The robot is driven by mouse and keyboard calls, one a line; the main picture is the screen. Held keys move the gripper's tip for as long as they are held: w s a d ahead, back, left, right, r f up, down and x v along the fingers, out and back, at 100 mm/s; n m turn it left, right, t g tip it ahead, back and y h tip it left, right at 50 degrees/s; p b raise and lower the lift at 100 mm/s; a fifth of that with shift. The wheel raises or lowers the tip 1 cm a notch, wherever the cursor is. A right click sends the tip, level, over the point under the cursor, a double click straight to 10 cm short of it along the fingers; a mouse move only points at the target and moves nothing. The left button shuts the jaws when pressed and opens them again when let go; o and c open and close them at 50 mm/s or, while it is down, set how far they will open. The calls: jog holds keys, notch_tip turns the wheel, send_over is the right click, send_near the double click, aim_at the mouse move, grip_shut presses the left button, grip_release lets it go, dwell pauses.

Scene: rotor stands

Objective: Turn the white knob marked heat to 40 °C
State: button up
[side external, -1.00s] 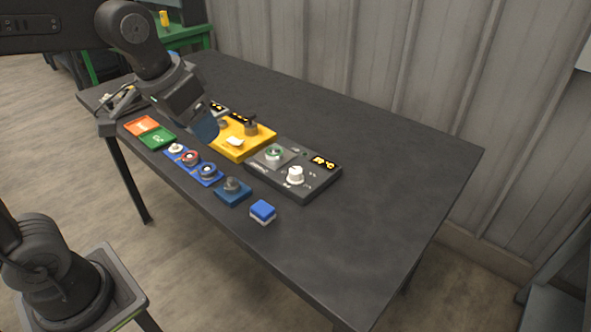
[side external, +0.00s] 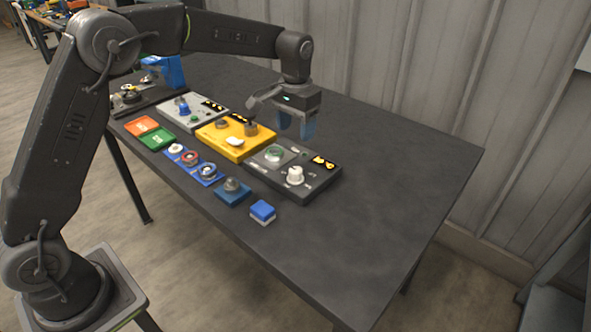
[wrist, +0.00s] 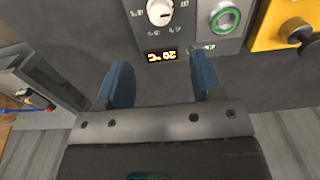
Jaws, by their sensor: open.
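A white knob (side external: 295,175) stands on the dark grey panel (side external: 317,184), near its front right. It also shows at the top of the wrist view (wrist: 159,12), ringed by small scale marks; no heat label is readable. A small display (side external: 323,162) sits behind the knob; in the wrist view the display (wrist: 161,56) is upside down and appears to read 20 °C. My gripper (side external: 297,126) is open and empty, with blue fingers, above the table behind the dark grey panel. It is apart from the knob. Both fingers show in the wrist view (wrist: 162,80).
A green-ringed round part (side external: 274,153) sits left of the knob. A yellow panel (side external: 236,151) and light grey panel (side external: 190,124) stand further left. A blue block (side external: 262,209) and blue knob unit (side external: 233,191) lie in front. The table's right side is clear.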

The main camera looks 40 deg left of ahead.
aim_at(295, 170)
notch_tip(295, 170, down, 13)
jog(key=shift+r, duration=0.1)
dwell(0.4)
jog(key=c, duration=0.9)
jog(key=m, duration=0.5)
jog(key=shift+m, duration=0.4)
jog(key=m, duration=0.5)
jog(key=shift+m, duration=0.4)
